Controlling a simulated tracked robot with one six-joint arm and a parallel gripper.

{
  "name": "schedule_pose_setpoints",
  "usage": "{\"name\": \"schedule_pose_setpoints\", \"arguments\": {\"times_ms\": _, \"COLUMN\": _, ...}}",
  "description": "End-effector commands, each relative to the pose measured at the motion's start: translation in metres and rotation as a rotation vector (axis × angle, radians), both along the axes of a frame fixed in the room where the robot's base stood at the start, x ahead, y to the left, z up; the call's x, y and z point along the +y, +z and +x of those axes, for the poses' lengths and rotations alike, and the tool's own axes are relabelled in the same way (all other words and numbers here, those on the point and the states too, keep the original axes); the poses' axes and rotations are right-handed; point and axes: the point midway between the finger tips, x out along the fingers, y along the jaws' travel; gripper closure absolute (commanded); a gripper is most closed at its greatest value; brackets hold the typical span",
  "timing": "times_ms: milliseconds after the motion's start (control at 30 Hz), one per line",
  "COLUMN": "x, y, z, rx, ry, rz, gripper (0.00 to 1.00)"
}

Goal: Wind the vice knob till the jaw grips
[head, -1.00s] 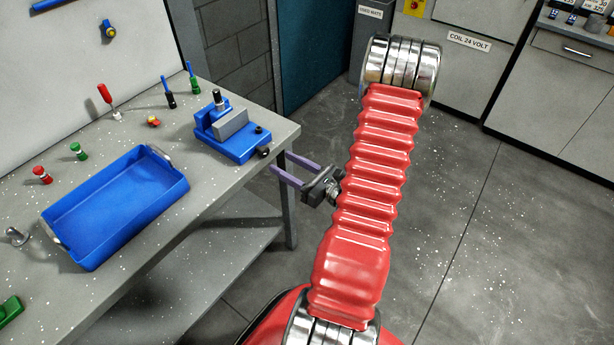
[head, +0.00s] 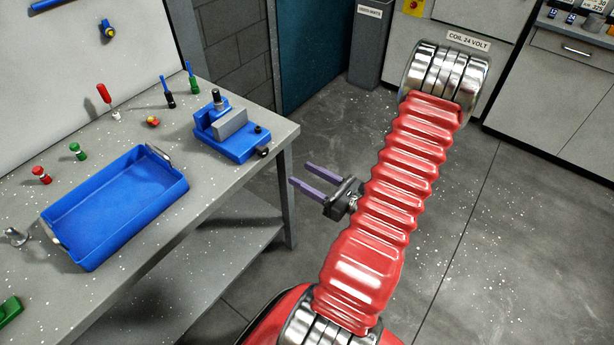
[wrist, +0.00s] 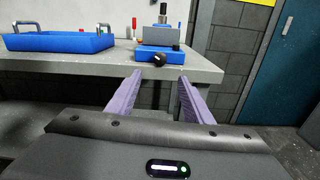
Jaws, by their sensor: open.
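The blue vice (head: 232,135) stands on the bench near its right front corner, with a grey jaw block. Its dark round knob (head: 263,152) sits at the bench's front edge. In the wrist view the vice (wrist: 160,42) is ahead and the knob (wrist: 160,60) shows just beyond and between the fingers. Something dark and cylindrical stands upright in the vice (head: 217,97). My gripper (head: 299,173) has two purple fingers, open and empty, off the bench to the right of the vice and apart from the knob. It also shows in the wrist view (wrist: 160,77).
A blue tray (head: 62,232) with metal handles lies on the grey bench (head: 215,185) left of the vice. Red and green small parts and several tools stand behind it. The bench's right edge lies between my gripper and the vice. The floor to the right is clear.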

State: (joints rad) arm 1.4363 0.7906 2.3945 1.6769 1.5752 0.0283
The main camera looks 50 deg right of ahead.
Motion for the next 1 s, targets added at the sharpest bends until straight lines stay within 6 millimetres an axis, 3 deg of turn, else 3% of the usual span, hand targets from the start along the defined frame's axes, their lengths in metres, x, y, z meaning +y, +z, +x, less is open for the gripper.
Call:
{"name": "schedule_pose_setpoints", "arguments": {"times_ms": 167, "x": 0.004, "y": 0.003, "z": 0.003, "rx": 0.002, "ry": 0.02, "rz": -0.009, "gripper": 0.53}}
{"name": "schedule_pose_setpoints", "arguments": {"times_ms": 333, "x": 0.029, "y": 0.018, "z": 0.019, "rx": 0.016, "ry": 0.132, "rz": -0.066, "gripper": 0.53}}
{"name": "schedule_pose_setpoints", "arguments": {"times_ms": 667, "x": 0.132, "y": 0.06, "z": 0.053, "rx": 0.072, "ry": 0.566, "rz": -0.314, "gripper": 0.53}}
{"name": "schedule_pose_setpoints", "arguments": {"times_ms": 1000, "x": 0.229, "y": 0.084, "z": 0.045, "rx": 0.123, "ry": 0.998, "rz": -0.642, "gripper": 0.53}}
